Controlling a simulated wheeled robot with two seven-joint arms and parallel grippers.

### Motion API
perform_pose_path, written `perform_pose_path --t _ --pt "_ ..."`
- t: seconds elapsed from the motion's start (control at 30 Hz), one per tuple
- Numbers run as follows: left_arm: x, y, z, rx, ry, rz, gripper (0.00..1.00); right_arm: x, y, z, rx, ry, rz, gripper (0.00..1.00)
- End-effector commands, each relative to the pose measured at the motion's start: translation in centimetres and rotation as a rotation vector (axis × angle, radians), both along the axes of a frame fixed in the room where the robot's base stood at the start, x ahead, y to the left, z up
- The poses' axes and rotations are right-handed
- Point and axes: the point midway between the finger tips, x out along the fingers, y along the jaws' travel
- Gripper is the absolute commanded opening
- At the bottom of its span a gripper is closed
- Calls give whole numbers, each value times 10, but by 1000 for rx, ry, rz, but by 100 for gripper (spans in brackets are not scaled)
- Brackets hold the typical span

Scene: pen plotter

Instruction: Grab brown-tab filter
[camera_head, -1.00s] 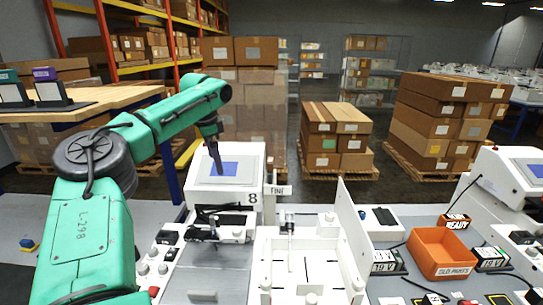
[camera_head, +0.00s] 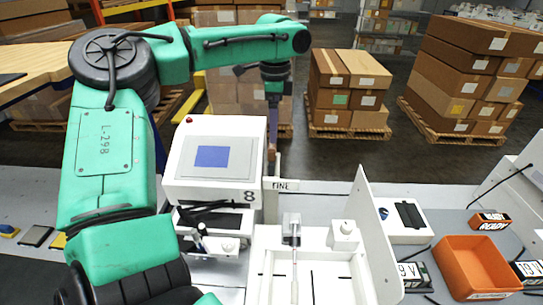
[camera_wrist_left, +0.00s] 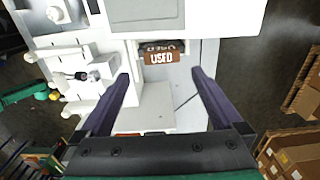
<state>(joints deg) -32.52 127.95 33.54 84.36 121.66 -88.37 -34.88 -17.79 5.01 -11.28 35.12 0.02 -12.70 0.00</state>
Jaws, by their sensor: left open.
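A brown tab marked USED (camera_wrist_left: 160,57) shows in the left wrist view, set in a dark slot in the white machine; the filter body below it cannot be made out. A small brown piece (camera_head: 271,153) shows beside the white machine in the head view, perhaps the same tab. My left gripper (camera_head: 273,138) points down behind the machine's right edge. In the left wrist view my left gripper (camera_wrist_left: 161,74) is open and empty, its dark purple fingers on either side of the brown tab, apart from it. My right gripper is not in view.
The white machine (camera_head: 182,165) with a blue screen stands below my left arm. A post with a FINE label (camera_head: 286,186) stands at its right. A white upright panel (camera_head: 372,230) and an orange bin (camera_head: 478,266) are farther right. Stacked cartons (camera_head: 348,90) stand behind.

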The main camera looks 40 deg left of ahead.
Motion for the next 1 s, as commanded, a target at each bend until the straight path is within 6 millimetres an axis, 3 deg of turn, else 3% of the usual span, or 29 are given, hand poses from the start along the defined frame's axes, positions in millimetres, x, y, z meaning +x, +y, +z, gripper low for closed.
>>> perform_pose_path --t 0.23,0.33,0.57,0.83,1.0 --pt "-10 2 -33 -3 4 -1 100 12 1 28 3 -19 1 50" --pt "-8 2 -52 0 1 1 100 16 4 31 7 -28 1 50" --pt "-8 3 -59 1 -2 2 100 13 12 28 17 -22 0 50" --pt "-8 3 -59 1 -2 2 1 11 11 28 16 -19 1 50" --pt "-7 3 -59 1 -2 2 0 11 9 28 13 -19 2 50"
